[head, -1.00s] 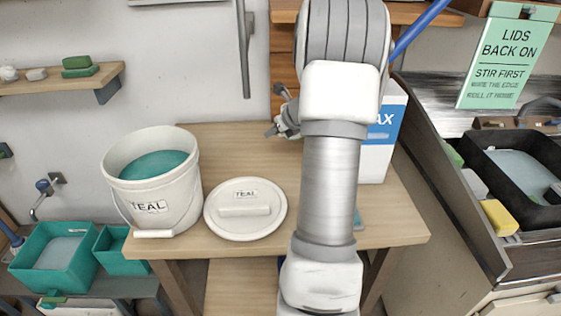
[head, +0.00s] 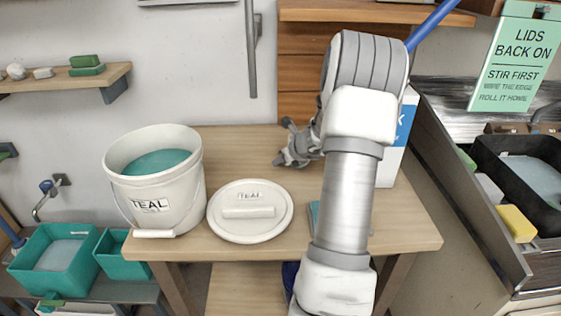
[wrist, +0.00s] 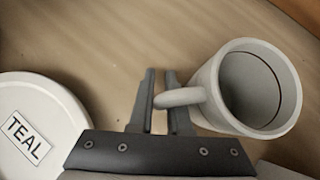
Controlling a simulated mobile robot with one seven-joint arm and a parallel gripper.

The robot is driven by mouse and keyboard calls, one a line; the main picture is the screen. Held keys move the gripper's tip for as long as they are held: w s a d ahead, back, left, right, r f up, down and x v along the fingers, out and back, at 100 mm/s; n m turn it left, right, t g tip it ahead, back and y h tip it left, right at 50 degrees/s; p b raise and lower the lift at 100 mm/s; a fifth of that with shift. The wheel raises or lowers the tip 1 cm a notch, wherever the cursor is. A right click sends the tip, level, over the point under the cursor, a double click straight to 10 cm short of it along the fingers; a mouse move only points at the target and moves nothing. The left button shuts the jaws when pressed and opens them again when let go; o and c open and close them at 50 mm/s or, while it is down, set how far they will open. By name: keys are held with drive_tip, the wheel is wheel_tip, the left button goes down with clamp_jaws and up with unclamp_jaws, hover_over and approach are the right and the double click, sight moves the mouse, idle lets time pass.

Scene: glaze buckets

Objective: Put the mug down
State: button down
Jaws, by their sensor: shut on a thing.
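A pale grey mug (wrist: 237,118) shows in the wrist view, right of my fingers, with its open mouth toward the camera. My gripper (wrist: 160,78) is shut on its handle (wrist: 180,97). The wooden tabletop (wrist: 120,40) lies beyond the mug; I cannot tell whether the mug touches it. In the head view my gripper (head: 284,144) is over the back middle of the table (head: 240,140), behind the lid. The mug is hidden there, apparently behind my arm.
A white round lid (head: 250,228) marked TEAL lies on the table; it also shows in the wrist view (wrist: 40,105). An open TEAL bucket (head: 180,195) stands left of it. A white and blue box (head: 392,165) stands at the right. A small teal item (head: 313,215) lies near the front.

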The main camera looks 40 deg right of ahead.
drive_tip(key=shift+f, duration=0.15)
drive_tip(key=c, duration=0.9)
unclamp_jaws()
drive_tip(key=shift+o, duration=0.2)
drive_tip(key=shift+s+r, duration=0.25)
drive_tip(key=shift+r, duration=0.25)
drive_tip(key=p+v, duration=0.2)
drive_tip(key=v, duration=0.9)
drive_tip(key=shift+s+r, duration=0.1)
